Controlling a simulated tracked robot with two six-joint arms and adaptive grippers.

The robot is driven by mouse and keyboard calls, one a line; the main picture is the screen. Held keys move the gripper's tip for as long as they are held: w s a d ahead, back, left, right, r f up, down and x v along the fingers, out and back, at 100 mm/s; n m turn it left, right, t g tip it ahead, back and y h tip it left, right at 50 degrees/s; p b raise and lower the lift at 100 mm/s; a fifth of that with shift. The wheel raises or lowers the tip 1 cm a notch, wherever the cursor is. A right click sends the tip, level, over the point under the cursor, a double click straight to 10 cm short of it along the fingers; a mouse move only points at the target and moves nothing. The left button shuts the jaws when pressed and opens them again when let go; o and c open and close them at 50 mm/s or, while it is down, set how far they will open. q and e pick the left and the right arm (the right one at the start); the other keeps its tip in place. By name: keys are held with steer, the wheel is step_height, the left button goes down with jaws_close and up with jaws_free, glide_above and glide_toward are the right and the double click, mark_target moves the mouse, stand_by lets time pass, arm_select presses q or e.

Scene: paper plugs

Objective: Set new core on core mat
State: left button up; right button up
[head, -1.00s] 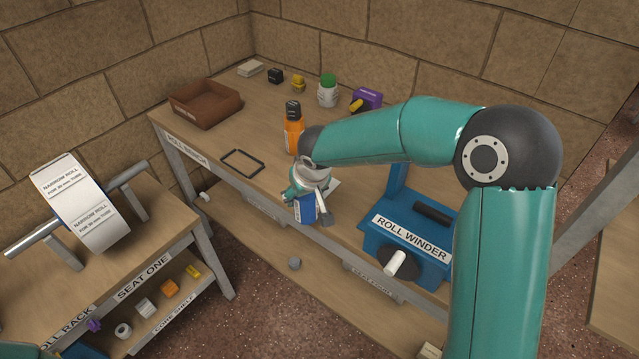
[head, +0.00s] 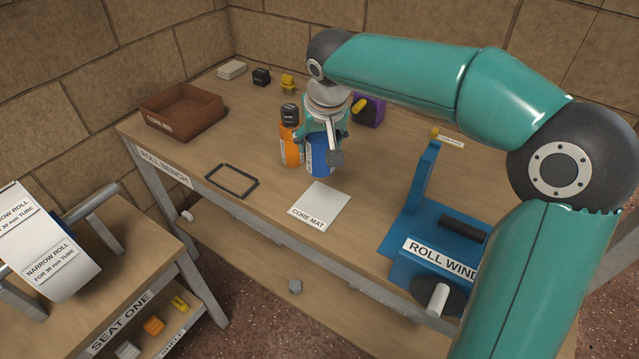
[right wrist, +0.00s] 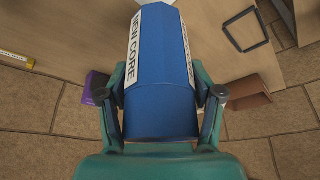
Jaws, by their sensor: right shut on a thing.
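The new core is a blue cylinder (head: 320,158) with a white label; it also shows large in the right wrist view (right wrist: 161,82), where the label reads NEW CORE. My right gripper (head: 325,139) is shut on it, with a finger on each side in the wrist view. The core hangs upright behind the core mat and close to the orange bottle; whether its base touches the bench I cannot tell. The core mat (head: 322,199) is a pale labelled square, bare, near the bench's front edge. My left gripper is not in view.
The orange bottle (head: 290,142) stands just left of the core. The blue roll winder (head: 419,230) is right of the mat, a black frame (head: 231,181) left of it. A brown tray (head: 183,114) and a purple item (head: 371,108) stand farther back.

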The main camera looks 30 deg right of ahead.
mark_target(324, 162)
step_height(324, 162, down, 11)
steer(key=shift+r+b, duration=0.1)
steer(key=shift+b, duration=0.5)
steer(key=o, duration=1.4)
steer(key=shift+c, duration=0.2)
steer(key=v, duration=1.2)
steer(key=shift+p, duration=0.35)
